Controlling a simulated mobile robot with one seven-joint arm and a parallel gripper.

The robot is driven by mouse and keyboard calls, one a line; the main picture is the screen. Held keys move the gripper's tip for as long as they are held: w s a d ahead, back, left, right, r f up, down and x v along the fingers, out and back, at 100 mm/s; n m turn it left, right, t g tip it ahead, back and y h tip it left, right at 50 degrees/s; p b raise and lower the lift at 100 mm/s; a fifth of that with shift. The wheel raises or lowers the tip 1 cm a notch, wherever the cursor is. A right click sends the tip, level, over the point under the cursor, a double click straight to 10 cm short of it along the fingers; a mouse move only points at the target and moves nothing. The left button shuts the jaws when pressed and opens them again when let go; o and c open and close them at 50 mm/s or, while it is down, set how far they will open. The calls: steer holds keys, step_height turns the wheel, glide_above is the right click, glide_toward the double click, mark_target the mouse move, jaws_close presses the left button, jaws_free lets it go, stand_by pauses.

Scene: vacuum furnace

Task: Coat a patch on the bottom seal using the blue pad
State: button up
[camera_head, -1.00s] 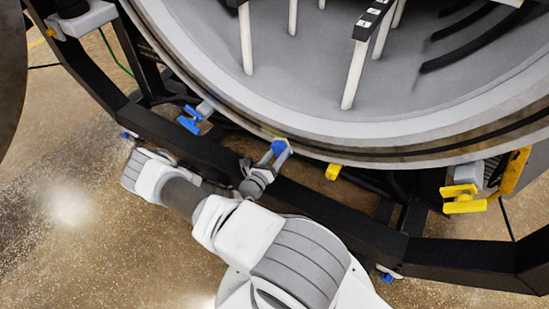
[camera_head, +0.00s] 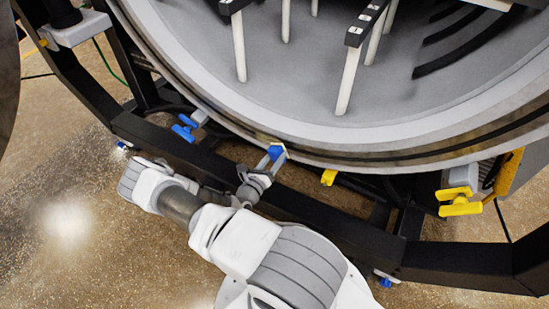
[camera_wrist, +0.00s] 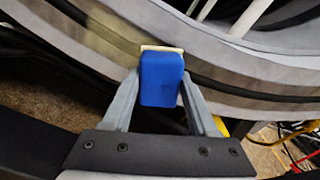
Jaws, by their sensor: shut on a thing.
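My gripper (camera_wrist: 160,95) is shut on the blue pad (camera_wrist: 161,77), one finger on each side of it. The pad has a pale cream layer (camera_wrist: 163,48) at its far end, which lies at the dark and brownish seal (camera_wrist: 215,83) along the bottom rim of the round furnace opening. The pad appears to touch the seal, though the exact contact is hard to tell. In the head view the blue pad (camera_head: 276,153) shows at the lower rim, with my gripper (camera_head: 268,163) reaching up to it from below. The seal (camera_head: 370,160) curves away to both sides.
A black curved frame (camera_head: 330,219) runs below the rim, under my arm. A blue-handled clamp (camera_head: 184,130) is at the left, a yellow part (camera_head: 328,177) just right of the pad, and a yellow-handled clamp (camera_head: 460,202) farther right. White posts (camera_head: 350,80) stand inside the chamber.

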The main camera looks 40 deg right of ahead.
mark_target(258, 136)
steer(key=shift+x, duration=0.9)
steer(key=shift+w, duration=0.15)
